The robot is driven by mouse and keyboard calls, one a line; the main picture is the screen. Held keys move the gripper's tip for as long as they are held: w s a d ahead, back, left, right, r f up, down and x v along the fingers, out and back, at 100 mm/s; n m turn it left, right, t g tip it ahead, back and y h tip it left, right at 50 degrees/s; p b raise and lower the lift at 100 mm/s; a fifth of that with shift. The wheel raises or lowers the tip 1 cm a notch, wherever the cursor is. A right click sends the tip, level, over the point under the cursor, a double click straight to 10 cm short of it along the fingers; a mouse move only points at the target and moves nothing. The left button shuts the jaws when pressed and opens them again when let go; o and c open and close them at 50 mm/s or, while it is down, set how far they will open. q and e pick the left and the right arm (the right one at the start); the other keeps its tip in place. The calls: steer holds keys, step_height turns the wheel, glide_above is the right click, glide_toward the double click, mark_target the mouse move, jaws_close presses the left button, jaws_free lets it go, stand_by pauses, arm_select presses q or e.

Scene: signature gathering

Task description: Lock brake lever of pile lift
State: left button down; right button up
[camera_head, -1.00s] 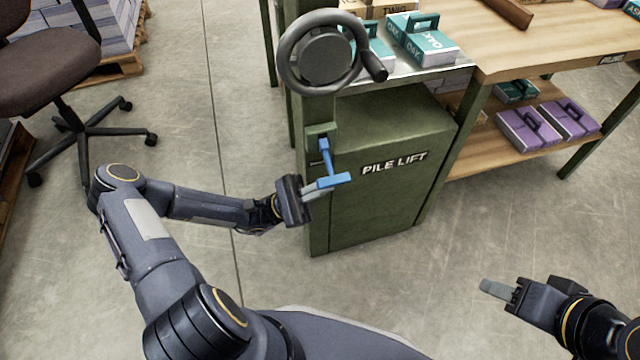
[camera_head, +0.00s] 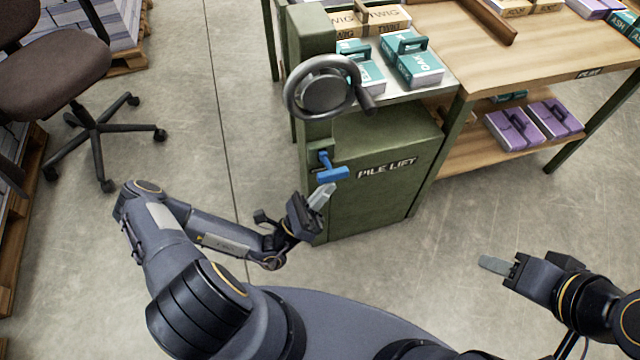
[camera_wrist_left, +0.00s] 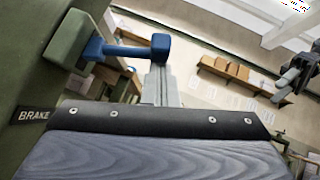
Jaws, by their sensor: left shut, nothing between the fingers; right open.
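The green pile lift (camera_head: 375,190) stands in the middle of the head view, with its name on the front panel. Its blue brake lever (camera_head: 333,174) sticks out from the post below the handwheel, with a crossbar at its end. In the left wrist view the lever (camera_wrist_left: 130,50) reaches right from its green mount, beside a label reading "BRAKE". My left gripper (camera_head: 324,194) is shut and empty, its fingers just below the crossbar; I cannot tell whether they touch it. The fingers (camera_wrist_left: 156,85) also show under the crossbar there. My right gripper (camera_head: 497,267) is open, away at the lower right.
A dark handwheel (camera_head: 322,85) with a knob juts out above the lever. Teal packs (camera_head: 412,62) lie on the lift's top, beside a wooden table (camera_head: 520,55) at the right. An office chair (camera_head: 85,90) stands at the left. The floor around my arms is clear.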

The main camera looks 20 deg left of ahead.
arm_select(q)
steer(key=shift+r+n+p, duration=0.3)
steer(key=shift+r+p, duration=0.45)
arm_select(e)
steer(key=shift+r, duration=1.1)
arm_select(q)
steer(key=shift+r, duration=0.15)
steer(key=s+a+f+b, duration=0.3)
steer(key=s+f, duration=0.5)
steer(key=f, duration=0.2)
steer(key=shift+f, duration=0.3)
arm_select(e)
steer(key=f, duration=0.2)
steer(key=d+f, duration=0.1)
steer(key=shift+s+d, duration=0.1)
steer(key=shift+s, duration=0.3)
arm_select(q)
steer(key=shift+w+a, duration=0.1)
